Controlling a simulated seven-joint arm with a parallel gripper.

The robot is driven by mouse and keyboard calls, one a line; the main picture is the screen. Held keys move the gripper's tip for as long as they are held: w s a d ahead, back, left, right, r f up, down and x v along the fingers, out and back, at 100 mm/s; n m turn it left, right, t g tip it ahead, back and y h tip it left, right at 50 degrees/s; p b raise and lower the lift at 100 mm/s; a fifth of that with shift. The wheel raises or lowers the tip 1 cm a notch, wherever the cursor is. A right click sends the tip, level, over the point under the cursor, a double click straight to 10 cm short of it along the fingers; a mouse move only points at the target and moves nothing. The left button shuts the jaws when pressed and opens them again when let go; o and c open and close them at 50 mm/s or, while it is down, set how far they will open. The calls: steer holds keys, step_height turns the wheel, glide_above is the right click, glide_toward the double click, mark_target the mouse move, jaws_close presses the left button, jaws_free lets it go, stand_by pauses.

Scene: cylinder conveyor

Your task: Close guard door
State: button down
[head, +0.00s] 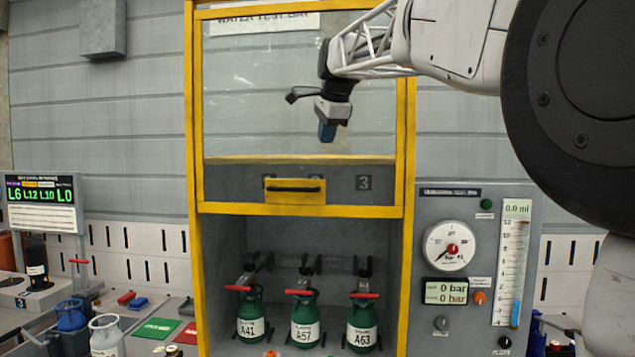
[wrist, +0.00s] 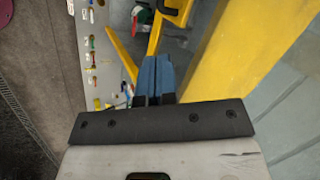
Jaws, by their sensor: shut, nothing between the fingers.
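The guard door (head: 235,207) is a clear pane in a yellow frame. It stands raised, with its bottom bar about halfway up the yellow bay frame and the bay open below. A black handle (head: 295,188) on a yellow plate sits low on the door. My gripper (head: 327,134) hangs in front of the pane, above and a little right of the handle, apart from it. Its blue fingers are shut and empty. In the wrist view the fingers (wrist: 154,76) point towards yellow frame parts, with one broad yellow bar (wrist: 255,50) close on the right.
Three green cylinders with red-handled valves, labelled A41 (head: 251,327), A57 (head: 304,329) and A63 (head: 361,329), stand inside the bay. A gauge panel (head: 430,210) is at right. A bench with other cylinders and a display (head: 42,192) is at left.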

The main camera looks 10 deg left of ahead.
mark_target(317, 181)
steer(key=shift+f, duration=0.1)
steer(key=x, duration=1.4)
steer(key=shift+w+d, duration=0.1)
stand_by(0.3)
